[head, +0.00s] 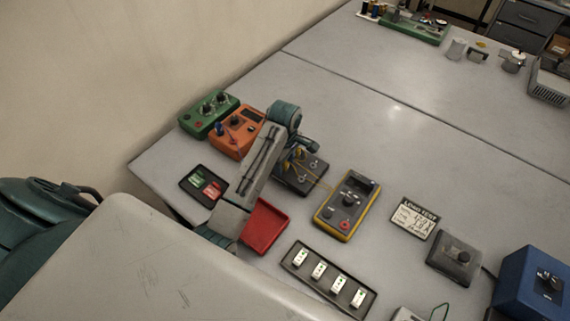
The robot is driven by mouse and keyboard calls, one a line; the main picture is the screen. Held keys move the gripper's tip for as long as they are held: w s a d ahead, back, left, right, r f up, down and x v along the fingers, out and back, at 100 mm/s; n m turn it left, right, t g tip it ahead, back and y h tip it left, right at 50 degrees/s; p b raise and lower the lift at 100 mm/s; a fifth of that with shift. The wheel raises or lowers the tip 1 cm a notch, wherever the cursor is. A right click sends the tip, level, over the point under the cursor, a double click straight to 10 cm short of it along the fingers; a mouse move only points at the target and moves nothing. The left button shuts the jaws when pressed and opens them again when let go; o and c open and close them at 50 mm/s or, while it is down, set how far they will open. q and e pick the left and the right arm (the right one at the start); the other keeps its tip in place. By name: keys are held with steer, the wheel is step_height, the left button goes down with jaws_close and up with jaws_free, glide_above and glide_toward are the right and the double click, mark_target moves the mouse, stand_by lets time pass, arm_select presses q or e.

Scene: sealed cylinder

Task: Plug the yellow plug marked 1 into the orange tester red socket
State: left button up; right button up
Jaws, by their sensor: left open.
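The orange tester (228,139) stands at the back left of the table. It has a dark display and small blue and dark parts on its face. My arm partly covers its right side, and I cannot make out its red socket. Yellow plugs or leads (293,163) show at a dark block (300,180) right of my arm. The mark 1 is too small to read. My left gripper (305,158) reaches down over this block, close to the yellow leads. It is open. I cannot tell whether it touches a plug. My right gripper is not in view.
A green box (209,114) stands beside the orange tester. A yellow-edged multimeter (347,207), a red tray (264,226), a black tray (190,187) and a switch strip (295,265) lie around the block.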

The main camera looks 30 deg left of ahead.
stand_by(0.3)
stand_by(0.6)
arm_select(q)
jaws_close()
